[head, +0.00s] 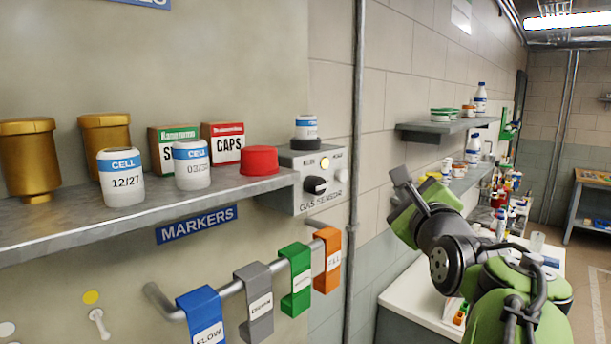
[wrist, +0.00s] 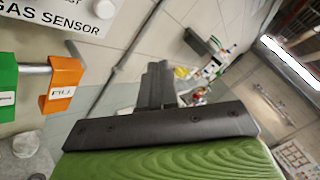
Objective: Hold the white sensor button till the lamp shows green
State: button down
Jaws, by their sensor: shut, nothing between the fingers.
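The grey gas sensor box (head: 304,203) is on the wall at the right end of the shelf. Its small lamp (head: 324,163) looks pale yellow, not green. A black knob (head: 316,185) is below the lamp. The white button (head: 342,175) is at the right of the front face, small and pale against it. My gripper (head: 398,178) is to the right of the box, past the vertical pipe, and apart from it.
A vertical pipe (head: 357,120) runs beside the box. A white jar in a black ring stands on top of the box. The shelf (head: 60,222) holds jars, boxes and a red cap (head: 259,160). Colored tags hang on a rail (head: 229,290) below. A white counter (head: 410,305) is at right.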

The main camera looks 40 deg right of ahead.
aim_at(341, 175)
jog(key=shift+w, duration=0.2)
jog(key=w+p, duration=0.1)
jog(key=w, duration=0.7)
jog(key=shift+w+a, duration=0.25)
jog(key=shift+a, duration=0.2)
jog(key=shift+w, duration=0.1)
dwell(1.4)
jog(key=shift+w, duration=0.35)
jog(key=shift+w+a, duration=0.1)
jog(key=shift+w, duration=0.4)
dwell(0.6)
jog(key=shift+s, duration=0.1)
dwell(1.3)
jog(key=shift+s, duration=0.85)
